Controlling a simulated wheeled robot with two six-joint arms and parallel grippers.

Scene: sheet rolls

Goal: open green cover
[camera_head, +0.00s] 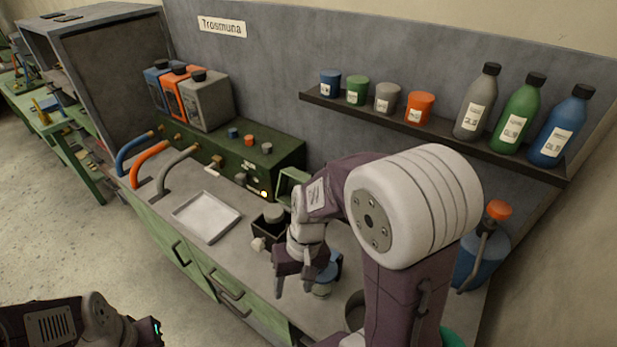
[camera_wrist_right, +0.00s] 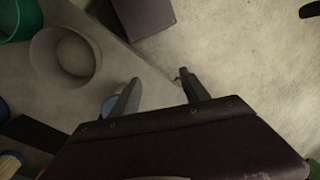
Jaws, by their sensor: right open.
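A pale green frame-like piece (camera_head: 291,184) stands at the right end of the dark green machine (camera_head: 235,150), partly hidden by my right arm. I cannot tell for sure whether it is the green cover, or whether it is open. My right gripper (camera_head: 293,284) is open and points down over the front of the counter, in front of and apart from this piece. Its two spread fingers (camera_wrist_right: 158,80) show in the right wrist view with nothing between them. My left arm shows at the lower left, but its fingers do not show.
A blue-topped jar (camera_head: 332,268) stands close behind my right gripper. A small dark box (camera_head: 266,232) and a white tray (camera_head: 207,216) lie to its left. A grey bowl (camera_wrist_right: 72,55) shows in the right wrist view. Bottles and cups line the wall shelf (camera_head: 420,132).

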